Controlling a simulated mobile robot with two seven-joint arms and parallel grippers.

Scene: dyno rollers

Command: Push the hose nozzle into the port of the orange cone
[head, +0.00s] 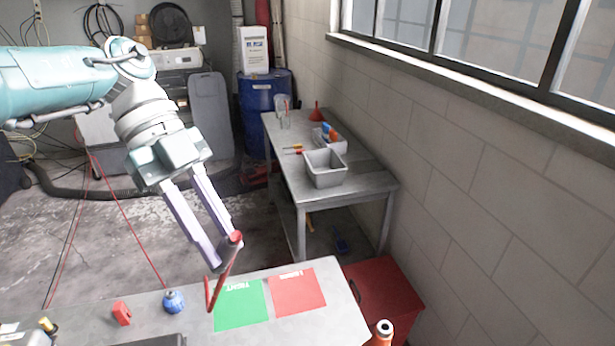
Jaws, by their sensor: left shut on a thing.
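My left gripper (225,252) comes in from the upper left and points down above the near table. It is shut on a red hose piece (217,288), whose rounded end sits between the fingertips while the rest hangs down in a curve towards the table. I cannot tell which part is the nozzle tip. The orange cone (381,336) stands at the bottom edge, right of the gripper and clearly apart from it. Its pale top has a dark opening; its lower part is cut off by the frame. My right gripper is not in view.
The near table (262,335) holds a green mat (242,304), a red mat (298,291), a blue round object (174,302) and a small red block (122,313). A red cabinet (385,290) stands right of it. A grey workbench (350,188) with a bin (325,170) lies behind.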

